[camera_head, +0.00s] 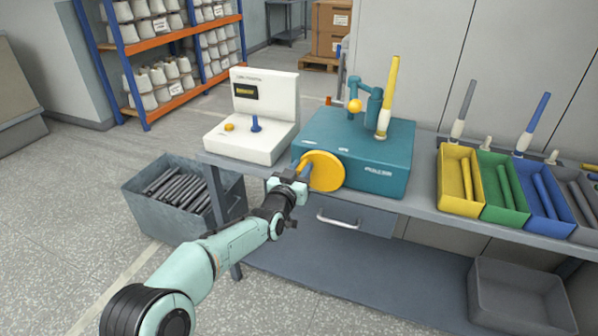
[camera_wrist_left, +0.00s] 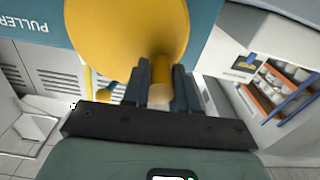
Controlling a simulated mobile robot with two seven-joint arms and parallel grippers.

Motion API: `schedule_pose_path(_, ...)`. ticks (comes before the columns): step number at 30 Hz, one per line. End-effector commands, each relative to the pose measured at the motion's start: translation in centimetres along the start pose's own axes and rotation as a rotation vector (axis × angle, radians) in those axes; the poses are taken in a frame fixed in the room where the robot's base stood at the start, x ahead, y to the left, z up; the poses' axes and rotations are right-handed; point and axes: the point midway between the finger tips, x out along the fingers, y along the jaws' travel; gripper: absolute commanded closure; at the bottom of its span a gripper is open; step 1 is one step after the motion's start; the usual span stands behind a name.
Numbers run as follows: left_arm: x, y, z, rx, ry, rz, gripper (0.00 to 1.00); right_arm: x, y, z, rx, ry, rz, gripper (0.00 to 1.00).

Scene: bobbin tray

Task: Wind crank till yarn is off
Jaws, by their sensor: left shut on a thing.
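The teal puller box (camera_head: 375,145) stands on the grey bench. A yellow disc crank (camera_head: 325,170) is on its front left side, and the disc also fills the top of the left wrist view (camera_wrist_left: 125,35). My left gripper (camera_head: 296,178) is at the disc's left edge, shut on the crank handle (camera_wrist_left: 160,92), a yellow peg between its fingers. A tall bobbin (camera_head: 391,85) wound with yellow yarn stands on the box top, leaning slightly. A teal arm (camera_head: 375,105) with a yellow ball (camera_head: 355,106) stands beside it. My right gripper is out of view.
A white tester (camera_head: 265,115) with a small display stands left of the box. Yellow (camera_head: 459,205), green, blue and grey trays with tubes line the bench at right. A grey bin (camera_head: 140,190) of dark tubes is below left, and an empty grey crate (camera_head: 520,325) is below right.

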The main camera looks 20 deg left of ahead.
Motion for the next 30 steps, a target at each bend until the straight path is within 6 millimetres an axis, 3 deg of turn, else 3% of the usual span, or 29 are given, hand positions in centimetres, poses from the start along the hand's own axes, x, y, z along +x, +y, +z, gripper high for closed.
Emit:
schedule_pose_path(10,0.01,0.42,-0.67,0.127,0.003,0.0,1.0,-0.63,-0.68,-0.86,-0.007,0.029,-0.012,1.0)
schedule_pose_path(25,0.02,0.47,-0.68,0.144,0.004,0.0,1.0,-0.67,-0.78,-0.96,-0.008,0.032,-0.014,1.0)
schedule_pose_path(26,0.02,0.47,-0.68,0.144,0.004,0.0,0.69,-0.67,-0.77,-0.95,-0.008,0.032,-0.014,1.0)
schedule_pose_path(27,0.02,0.47,-0.68,0.144,0.004,0.0,0.56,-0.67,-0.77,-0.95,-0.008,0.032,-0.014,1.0)
schedule_pose_path(28,0.02,0.47,-0.67,0.144,0.004,0.0,0.47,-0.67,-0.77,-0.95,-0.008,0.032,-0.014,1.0)
schedule_pose_path(30,0.01,0.47,-0.65,0.144,0.003,0.0,0.47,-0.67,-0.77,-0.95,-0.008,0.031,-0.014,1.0)
